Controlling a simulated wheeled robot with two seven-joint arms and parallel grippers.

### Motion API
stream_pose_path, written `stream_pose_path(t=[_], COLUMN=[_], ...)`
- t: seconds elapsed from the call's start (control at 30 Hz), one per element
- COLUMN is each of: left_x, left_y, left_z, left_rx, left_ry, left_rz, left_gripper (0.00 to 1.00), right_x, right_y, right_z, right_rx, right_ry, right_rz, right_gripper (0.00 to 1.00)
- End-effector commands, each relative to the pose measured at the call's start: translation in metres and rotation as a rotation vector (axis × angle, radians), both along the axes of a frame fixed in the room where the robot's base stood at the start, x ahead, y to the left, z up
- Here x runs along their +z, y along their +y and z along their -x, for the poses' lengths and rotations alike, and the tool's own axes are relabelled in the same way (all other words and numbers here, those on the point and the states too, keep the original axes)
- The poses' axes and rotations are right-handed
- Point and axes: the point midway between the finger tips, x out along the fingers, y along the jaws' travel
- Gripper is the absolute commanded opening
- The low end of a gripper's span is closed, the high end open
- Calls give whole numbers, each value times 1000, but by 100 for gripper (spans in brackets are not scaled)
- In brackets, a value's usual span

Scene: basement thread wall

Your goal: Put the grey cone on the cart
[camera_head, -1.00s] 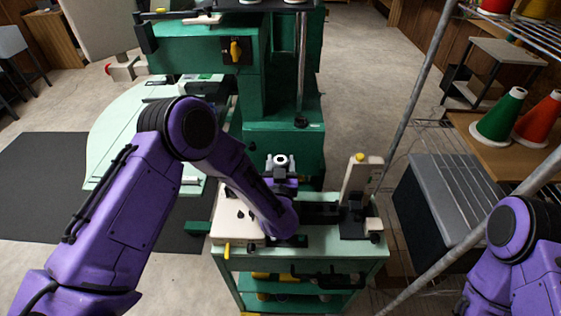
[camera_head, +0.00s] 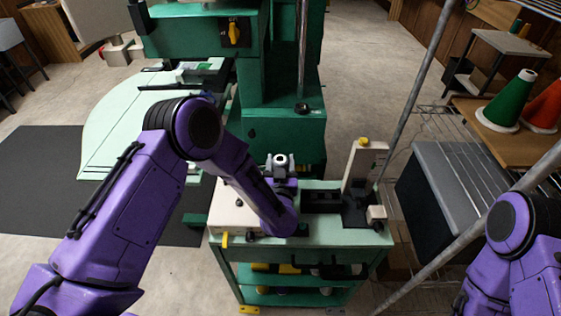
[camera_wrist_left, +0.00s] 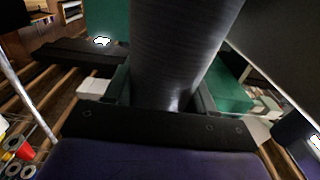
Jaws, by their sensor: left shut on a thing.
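The grey cone (camera_wrist_left: 183,45) fills the middle of the left wrist view, between the dark fingers of my left gripper (camera_wrist_left: 165,98). In the head view, only the cone's pale ringed end (camera_head: 280,159) shows above my left gripper (camera_head: 281,170); my forearm hides the rest. The green cart (camera_head: 310,250) stands below, with a pale top. My left gripper and the cone appear over its back left part. I cannot tell whether the cone touches the cart. My right gripper is out of view; only my right arm shows.
A cream block with a yellow knob (camera_head: 362,165) stands on the cart's right part. A tall green machine (camera_head: 285,110) is behind the cart. A grey ribbed box (camera_head: 447,195) and a slanting pole are at the right. A green cone (camera_head: 507,102) and an orange cone (camera_head: 545,107) stand on a wooden table.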

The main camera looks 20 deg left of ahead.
Motion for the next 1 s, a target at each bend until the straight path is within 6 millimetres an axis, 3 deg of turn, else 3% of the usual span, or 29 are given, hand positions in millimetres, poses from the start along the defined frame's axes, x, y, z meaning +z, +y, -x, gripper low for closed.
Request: stream_pose_path(t=[0.7, 0.73, 0.8, 1.0], left_x=[-6, -6, -6, -6], left_y=[0, 0, 0, 0], left_z=[1, 1, 1, 1], left_rx=[1, 1, 1, 0], left_ry=[0, 0, 0, 0], left_rz=[-1, -1, -1, -1], left_gripper=[20, 64, 84, 84], right_x=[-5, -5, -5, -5], right_y=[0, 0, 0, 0], right_z=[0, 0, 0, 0], right_rx=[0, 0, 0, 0], right_ry=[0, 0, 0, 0], right_rz=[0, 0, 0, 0], right_gripper=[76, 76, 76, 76])
